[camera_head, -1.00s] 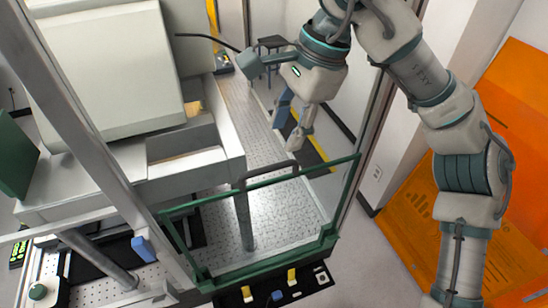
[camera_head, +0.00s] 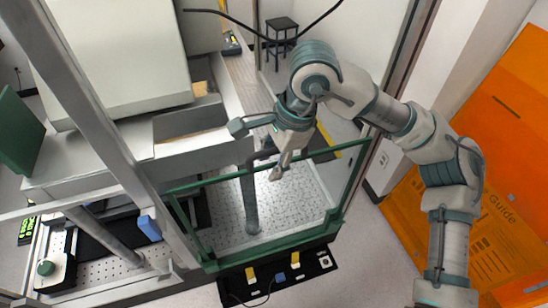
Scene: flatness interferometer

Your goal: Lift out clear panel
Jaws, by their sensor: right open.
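The clear panel (camera_head: 275,250) stands upright in a green frame at the front of the enclosure. The perforated table shows through it. A grey handle (camera_head: 258,157) sits on its top bar. My right gripper (camera_head: 279,166) is open and points down close beside the handle and top bar, partly overlapping them in the picture. I cannot tell whether it touches the handle, and nothing shows held. My left gripper is not in view.
Grey metal posts (camera_head: 95,110) and a large pale instrument housing (camera_head: 115,55) stand to the left. A black plate with yellow blocks (camera_head: 297,259) lies in front of the panel. An orange board (camera_head: 500,150) is at right. Open floor (camera_head: 355,270) lies at lower right.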

